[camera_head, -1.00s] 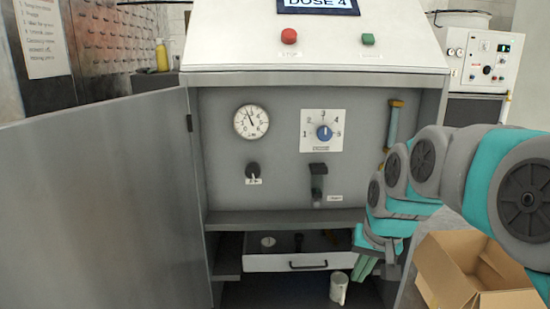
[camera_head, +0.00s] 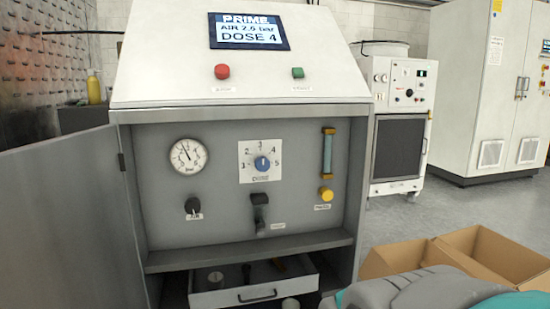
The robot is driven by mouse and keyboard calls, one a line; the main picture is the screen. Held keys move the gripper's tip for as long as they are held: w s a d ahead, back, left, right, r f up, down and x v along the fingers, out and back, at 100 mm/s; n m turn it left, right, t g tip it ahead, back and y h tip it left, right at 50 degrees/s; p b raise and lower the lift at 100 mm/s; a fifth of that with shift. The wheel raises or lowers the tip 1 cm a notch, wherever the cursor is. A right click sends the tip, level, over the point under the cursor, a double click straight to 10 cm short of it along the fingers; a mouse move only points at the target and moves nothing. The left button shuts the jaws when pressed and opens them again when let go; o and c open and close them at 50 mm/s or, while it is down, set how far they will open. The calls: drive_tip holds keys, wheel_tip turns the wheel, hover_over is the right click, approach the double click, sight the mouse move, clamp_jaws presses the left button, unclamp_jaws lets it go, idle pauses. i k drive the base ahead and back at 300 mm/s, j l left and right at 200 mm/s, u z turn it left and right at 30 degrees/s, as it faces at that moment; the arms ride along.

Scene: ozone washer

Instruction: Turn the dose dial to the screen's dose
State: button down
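The screen (camera_head: 247,31) at the top of the washer cabinet reads "PRIME", "AIR 2.6 bar" and "DOSE 4". The dose dial (camera_head: 262,163) is a blue knob on a white plate marked 1 to 5, with 3 at the top, 4 at upper right and 5 at right. Its light mark appears to point up, near 3, but it is small and hard to read exactly. My gripper is out of view. Only a grey and teal part of my arm shows at the bottom right, and nothing touches the dial.
The cabinet door (camera_head: 70,225) stands open at left. The panel also has a pressure gauge (camera_head: 188,156), a black AIR knob (camera_head: 192,205), a lever (camera_head: 259,207) and a yellow knob (camera_head: 326,194). An open drawer (camera_head: 255,292) juts out below. A cardboard box (camera_head: 490,255) lies at right.

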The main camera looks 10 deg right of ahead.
sight(262, 164)
drive_tip(key=k+j, duration=0.1)
drive_tip(key=k, duration=0.85)
drive_tip(key=l+u, duration=0.05)
